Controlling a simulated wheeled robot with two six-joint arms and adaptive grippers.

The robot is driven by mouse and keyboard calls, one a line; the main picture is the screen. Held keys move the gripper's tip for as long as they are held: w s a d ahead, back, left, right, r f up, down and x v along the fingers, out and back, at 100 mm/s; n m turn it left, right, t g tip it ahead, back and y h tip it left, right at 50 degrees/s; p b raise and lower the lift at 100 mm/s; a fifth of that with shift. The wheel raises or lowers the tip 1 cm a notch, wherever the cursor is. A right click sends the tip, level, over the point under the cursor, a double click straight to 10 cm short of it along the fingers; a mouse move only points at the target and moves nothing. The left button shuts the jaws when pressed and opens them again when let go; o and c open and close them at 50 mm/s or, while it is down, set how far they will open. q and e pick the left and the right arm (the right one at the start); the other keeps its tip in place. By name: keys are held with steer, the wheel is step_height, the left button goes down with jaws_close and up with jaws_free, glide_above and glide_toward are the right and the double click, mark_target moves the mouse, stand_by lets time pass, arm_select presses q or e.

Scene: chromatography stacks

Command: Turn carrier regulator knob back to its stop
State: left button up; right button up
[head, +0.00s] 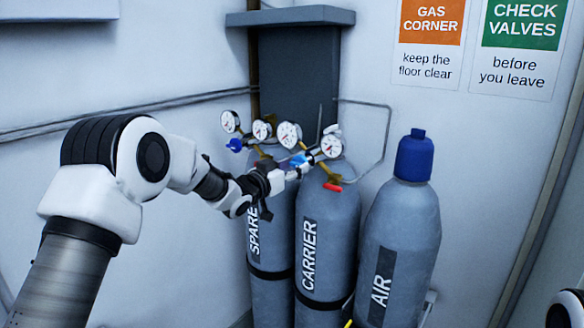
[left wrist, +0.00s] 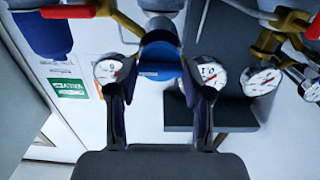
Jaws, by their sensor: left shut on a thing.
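The carrier cylinder (head: 322,225), grey with a CARRIER label, stands in the middle of the row in the head view. Its regulator has two white-faced gauges, one of them the right gauge (head: 331,146), and a blue knob (head: 298,160). My left gripper (head: 288,174) reaches the regulator from the left and is shut on this knob. In the left wrist view the blue knob (left wrist: 160,60) sits between the two fingers, and gauges show on either side. The knob's stop and any turn mark cannot be made out. My right gripper is out of view.
The spare cylinder (head: 262,265) stands close on the left, with its own gauges and blue knob (head: 235,145). The air cylinder (head: 398,235) with a blue cap stands on the right. A red-handled valve (head: 333,187) and a bent grey pipe (head: 386,135) are close by.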

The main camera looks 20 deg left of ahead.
arm_select(q)
steer(key=shift+r, duration=0.1)
steer(key=o, duration=0.9)
steer(key=shift+o, duration=1.3)
steer(key=shift+w, duration=0.1)
steer(key=v, duration=1.2)
